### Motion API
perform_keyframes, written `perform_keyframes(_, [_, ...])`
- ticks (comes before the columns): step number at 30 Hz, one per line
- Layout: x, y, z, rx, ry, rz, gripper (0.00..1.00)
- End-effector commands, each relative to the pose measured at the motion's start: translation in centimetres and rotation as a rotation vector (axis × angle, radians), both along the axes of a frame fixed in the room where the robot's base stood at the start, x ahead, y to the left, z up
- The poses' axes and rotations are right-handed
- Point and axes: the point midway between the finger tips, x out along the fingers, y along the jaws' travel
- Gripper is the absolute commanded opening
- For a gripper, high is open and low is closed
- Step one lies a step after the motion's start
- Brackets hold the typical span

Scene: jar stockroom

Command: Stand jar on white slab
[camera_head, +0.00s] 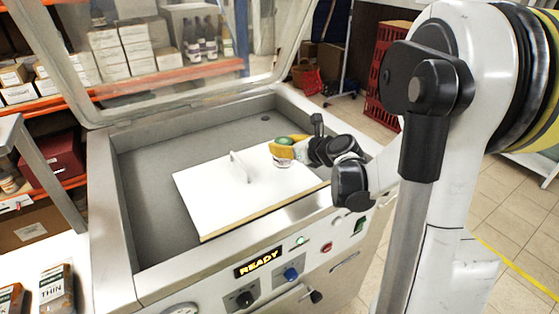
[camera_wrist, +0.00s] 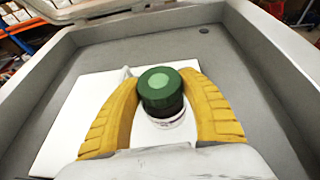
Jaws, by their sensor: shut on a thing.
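The jar has a green lid with a lighter green disc on top; in the wrist view the jar (camera_wrist: 161,92) is upright between the yellow fingers. Below the lid a pale body with a label band shows. My gripper (camera_head: 287,148) is shut on the jar, with a finger on each side in the wrist view (camera_wrist: 165,100). In the head view the jar (camera_head: 282,163) is at the slab's right part, partly hidden by a yellow finger. The white slab (camera_head: 215,200) lies in the grey machine basin. I cannot tell whether the jar's base touches the slab.
The slab has an upright white handle (camera_head: 239,167) left of the jar. The grey basin (camera_head: 150,190) has raised metal walls, and a clear lid (camera_head: 180,50) stands open behind. A lit READY panel (camera_head: 258,263) is on the machine front. The slab's left part is clear.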

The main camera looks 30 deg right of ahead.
Motion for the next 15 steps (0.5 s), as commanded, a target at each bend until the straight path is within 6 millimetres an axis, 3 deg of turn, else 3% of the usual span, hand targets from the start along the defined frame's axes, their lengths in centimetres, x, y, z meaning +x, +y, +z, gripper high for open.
perform_keyframes(5, [0.7, 0.0, -0.9, 0.001, 0.0, 0.0, 0.06])
perform_keyframes(12, [0.7, 0.0, -4.4, 0.001, 0.0, 0.0, 0.06])
perform_keyframes(15, [0.6, 0.0, -4.4, 0.001, 0.0, 0.0, 0.06])
